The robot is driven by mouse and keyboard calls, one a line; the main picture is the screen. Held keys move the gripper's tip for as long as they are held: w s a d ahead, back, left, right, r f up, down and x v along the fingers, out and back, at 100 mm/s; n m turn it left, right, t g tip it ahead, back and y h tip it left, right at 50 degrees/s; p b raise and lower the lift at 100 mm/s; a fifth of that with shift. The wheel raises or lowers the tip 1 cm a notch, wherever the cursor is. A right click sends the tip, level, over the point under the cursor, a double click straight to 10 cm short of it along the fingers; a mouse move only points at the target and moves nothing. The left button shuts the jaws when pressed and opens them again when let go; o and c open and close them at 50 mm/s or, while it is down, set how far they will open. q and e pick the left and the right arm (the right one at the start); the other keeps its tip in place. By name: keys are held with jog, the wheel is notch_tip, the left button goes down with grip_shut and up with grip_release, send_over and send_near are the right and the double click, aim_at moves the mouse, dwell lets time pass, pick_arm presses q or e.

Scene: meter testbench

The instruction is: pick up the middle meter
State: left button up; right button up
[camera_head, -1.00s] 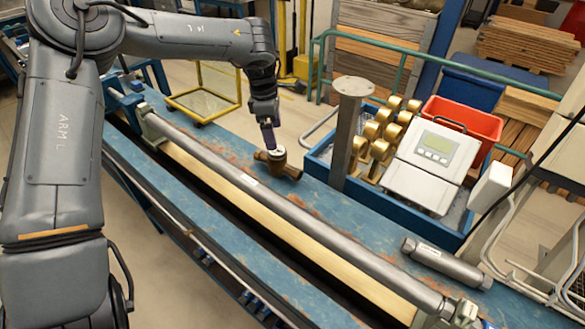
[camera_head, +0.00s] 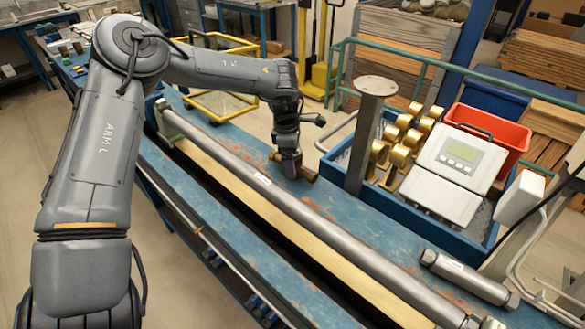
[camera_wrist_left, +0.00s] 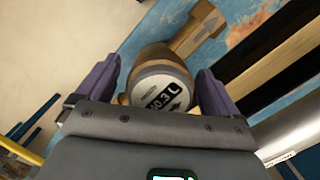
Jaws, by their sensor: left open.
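The meter (camera_head: 308,172) is a brown, bronze-coloured body on the blue bench, behind the long grey pipe. In the head view my left gripper (camera_head: 291,168) points down over it and hides most of it. In the left wrist view the meter's round white dial (camera_wrist_left: 160,92) with black print lies between the two purple fingers of my left gripper (camera_wrist_left: 155,90). The fingers are open, one on each side of the meter, with a gap visible beside the dial. The right gripper is not in view.
The long grey pipe (camera_head: 262,180) runs along the blue bench (camera_head: 335,205). A grey post (camera_head: 366,135) stands right of the meter. Beyond it, a blue tray (camera_head: 400,213) holds brass parts (camera_head: 398,150) and a white display unit (camera_head: 450,170). A short grey cylinder (camera_head: 465,277) lies at the front right.

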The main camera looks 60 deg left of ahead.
pick_arm(q)
jog(key=shift+w+f, duration=0.1)
jog(key=shift+f, duration=0.6)
jog(key=c, duration=1.6)
jog(key=shift+d+r, duration=0.1)
jog(key=shift+c, duration=0.4)
jog(key=shift+r, duration=0.15)
